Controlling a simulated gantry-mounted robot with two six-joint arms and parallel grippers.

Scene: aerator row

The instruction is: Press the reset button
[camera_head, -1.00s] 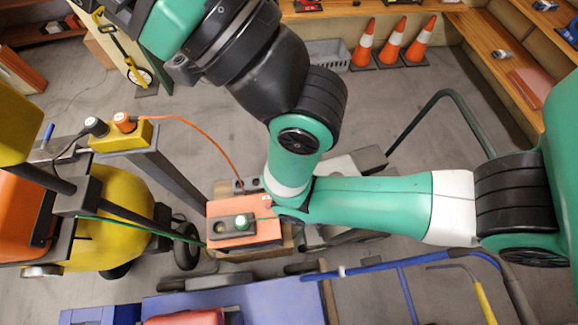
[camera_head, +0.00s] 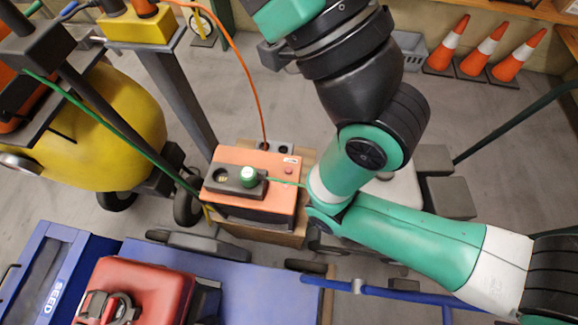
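An orange box (camera_head: 270,205) stands in the middle of the view on a brown carton. On its top is a dark panel (camera_head: 222,186) with a green-capped knob or button (camera_head: 249,176). A small reddish button (camera_head: 289,170) sits on the box near a white label. I cannot tell from the picture which of these is the reset button. My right arm comes in from the right, bends beside the box and runs up to the top edge. Its gripper fingers are out of the picture. My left gripper is not in view.
A yellow tank machine (camera_head: 120,130) stands at left, with a green hose and an orange cable leading to the box. A blue seed machine (camera_head: 70,270) with a red unit (camera_head: 140,285) is at the front. Several cones (camera_head: 485,50) stand at the back right. Grey floor lies behind the box.

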